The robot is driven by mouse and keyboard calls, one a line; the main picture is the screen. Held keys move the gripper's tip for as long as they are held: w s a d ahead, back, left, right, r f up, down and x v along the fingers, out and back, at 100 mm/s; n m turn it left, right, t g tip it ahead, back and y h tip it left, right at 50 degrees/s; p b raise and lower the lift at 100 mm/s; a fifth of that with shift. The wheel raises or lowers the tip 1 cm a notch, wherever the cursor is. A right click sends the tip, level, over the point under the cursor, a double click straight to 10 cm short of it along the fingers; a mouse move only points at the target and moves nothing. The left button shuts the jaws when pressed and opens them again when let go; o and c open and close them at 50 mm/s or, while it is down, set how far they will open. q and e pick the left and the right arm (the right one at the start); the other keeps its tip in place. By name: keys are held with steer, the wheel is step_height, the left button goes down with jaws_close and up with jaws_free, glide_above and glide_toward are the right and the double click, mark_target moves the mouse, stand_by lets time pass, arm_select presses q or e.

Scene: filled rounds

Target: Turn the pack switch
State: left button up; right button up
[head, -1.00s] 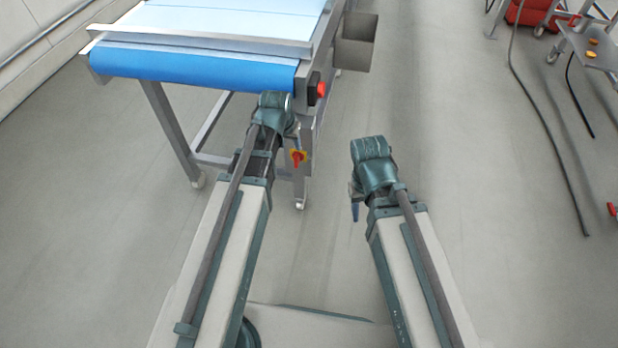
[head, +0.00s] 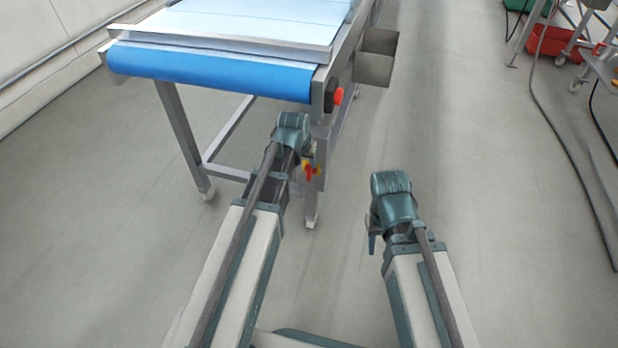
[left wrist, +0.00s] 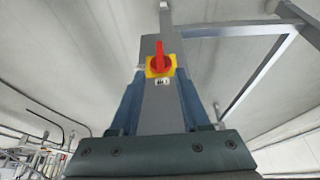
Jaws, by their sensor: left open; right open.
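The pack switch is a red rotary knob on a yellow plate (head: 311,171), on the near right leg of the conveyor. In the left wrist view the switch (left wrist: 160,62) is straight ahead, its red handle roughly upright, with a small marked label below. My left gripper (head: 308,152) is close to the switch in the head view, its fingers mostly hidden by the wrist. In the left wrist view its blue fingers stand apart on either side of the leg, with nothing held; contact with the knob is not visible. My right gripper (head: 372,244) hangs over bare floor, its fingers mostly hidden.
The conveyor (head: 215,72) with a blue belt end stands ahead. A red push button (head: 338,96) sits on its side above the switch, and a grey metal bin (head: 375,68) is beyond. A dark cable (head: 567,150) lies on the right floor. Floor around my right arm is clear.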

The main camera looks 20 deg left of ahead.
mark_target(308, 170)
arm_select(q)
steer(key=b+x, duration=0.8)
steer(key=x, duration=0.2)
steer(key=shift+s, duration=0.1)
jaws_close()
